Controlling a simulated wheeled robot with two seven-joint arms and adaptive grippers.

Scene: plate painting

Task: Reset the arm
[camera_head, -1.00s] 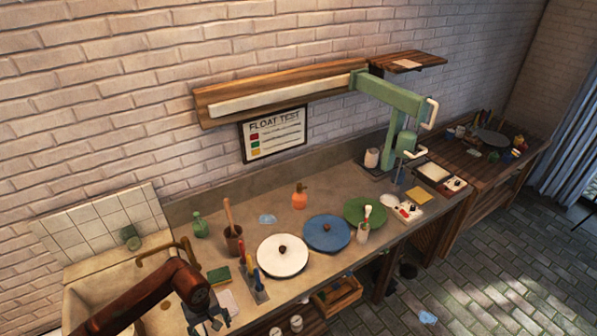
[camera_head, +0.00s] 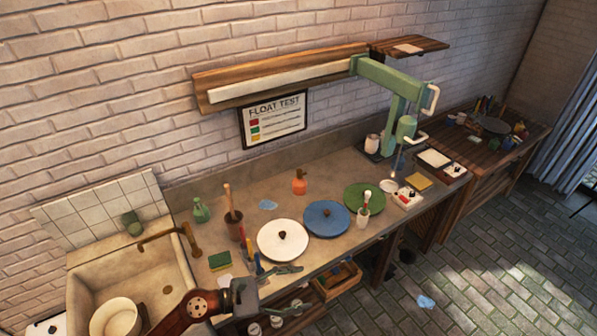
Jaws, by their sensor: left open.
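My left gripper (camera_head: 294,289) is at the bottom of the view, at the front edge of the counter (camera_head: 300,258). Its grey fingers are spread and empty, pointing right. My reddish-brown arm comes in from the bottom left. A green jointed arm (camera_head: 392,75) on an upright post stands at the back right of the counter, with white handles. It is well away from my gripper. My right gripper is not in view.
A white plate (camera_head: 270,248), blue plate (camera_head: 327,231) and green plate (camera_head: 364,212) lie along the counter. A brush pot (camera_head: 234,230), tools and a sponge (camera_head: 219,261) stand near my arm. The sink (camera_head: 183,262) is at left. A wooden crate (camera_head: 340,291) sits below.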

